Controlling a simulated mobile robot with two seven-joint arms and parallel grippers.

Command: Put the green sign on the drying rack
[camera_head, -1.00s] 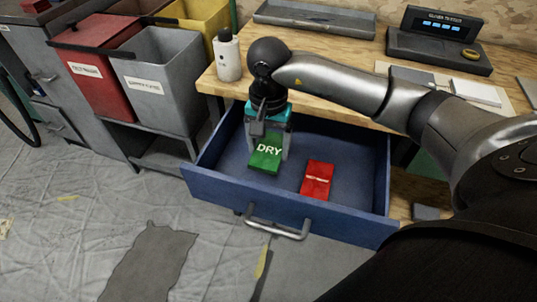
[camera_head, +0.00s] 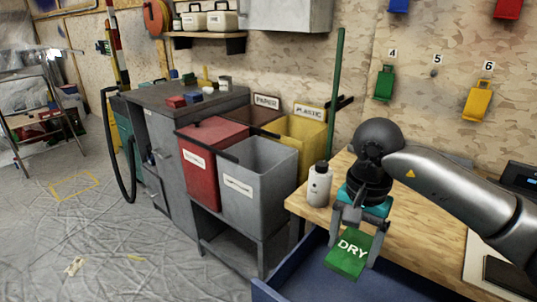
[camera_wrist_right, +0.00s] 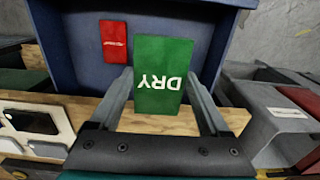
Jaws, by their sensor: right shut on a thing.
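The green sign (camera_head: 348,254) bears the word DRY in white. My right gripper (camera_head: 353,248) is shut on it, one finger at each side, and holds it over the blue drawer (camera_head: 300,270). The right wrist view also shows the green sign (camera_wrist_right: 162,60) between the fingers, clear of the drawer floor. A metal rack with shelves (camera_head: 35,115) stands at the far left of the head view; I cannot tell for sure that it is the drying rack. My left gripper is not in view.
A red sign (camera_wrist_right: 114,41) lies in the drawer. A white bottle (camera_head: 319,186) stands on the wooden bench beside the gripper. Red and grey bins (camera_head: 258,195) and a grey cabinet (camera_head: 180,130) stand left of it. Sheeted floor (camera_head: 140,220) is mostly open at left.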

